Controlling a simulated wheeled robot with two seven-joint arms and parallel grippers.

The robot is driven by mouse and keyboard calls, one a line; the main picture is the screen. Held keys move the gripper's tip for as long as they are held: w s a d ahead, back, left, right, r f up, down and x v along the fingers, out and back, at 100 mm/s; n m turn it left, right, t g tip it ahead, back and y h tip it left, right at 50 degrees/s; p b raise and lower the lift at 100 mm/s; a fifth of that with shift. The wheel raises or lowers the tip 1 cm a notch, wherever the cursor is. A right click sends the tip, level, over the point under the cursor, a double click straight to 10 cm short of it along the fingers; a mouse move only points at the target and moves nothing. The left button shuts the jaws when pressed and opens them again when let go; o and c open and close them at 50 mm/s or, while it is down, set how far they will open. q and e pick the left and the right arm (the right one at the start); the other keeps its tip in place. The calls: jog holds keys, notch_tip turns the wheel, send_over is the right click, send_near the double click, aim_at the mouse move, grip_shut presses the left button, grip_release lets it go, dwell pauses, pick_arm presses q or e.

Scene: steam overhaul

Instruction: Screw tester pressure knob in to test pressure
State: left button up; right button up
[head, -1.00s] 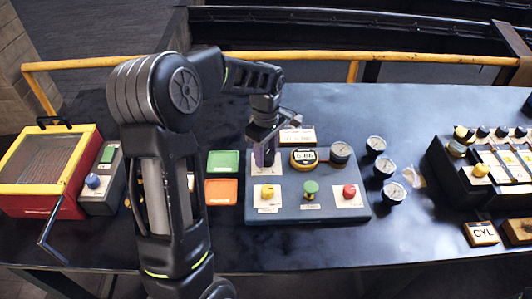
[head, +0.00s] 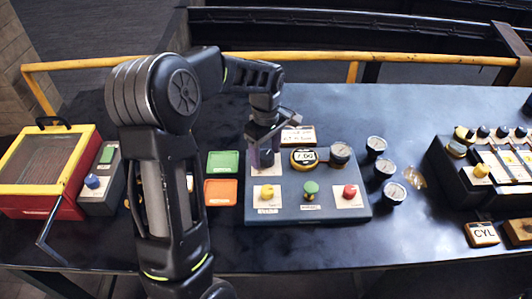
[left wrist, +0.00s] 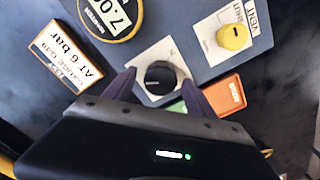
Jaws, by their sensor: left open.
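The tester (head: 290,207) is a dark grey-blue panel in the middle of the bench. Its black pressure knob (left wrist: 160,77) sits on a pale plate in the left wrist view; in the head view my gripper mostly hides it. My left gripper (head: 262,158) is above the panel's back left corner. In the left wrist view its open fingers (left wrist: 158,84) stand on either side of the knob, with gaps showing. I cannot tell how far down they reach. The yellow-rimmed digital gauge (head: 304,157) reads about 7.00, also in the left wrist view (left wrist: 112,15). My right gripper is out of view.
The panel also has a yellow vent knob (head: 267,192), a green knob (head: 311,188) and a red knob (head: 349,191). A sign with "AT 6 bar" (left wrist: 70,54) stands behind. Round gauges (head: 376,145) lie to the right. Green (head: 222,161) and orange (head: 221,192) trays lie left.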

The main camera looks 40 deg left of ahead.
aim_at(266, 155)
pick_arm(q)
notch_tip(266, 155, up, 7)
jog(key=shift+r+b, duration=0.2)
jog(key=shift+b, duration=0.25)
dwell(0.4)
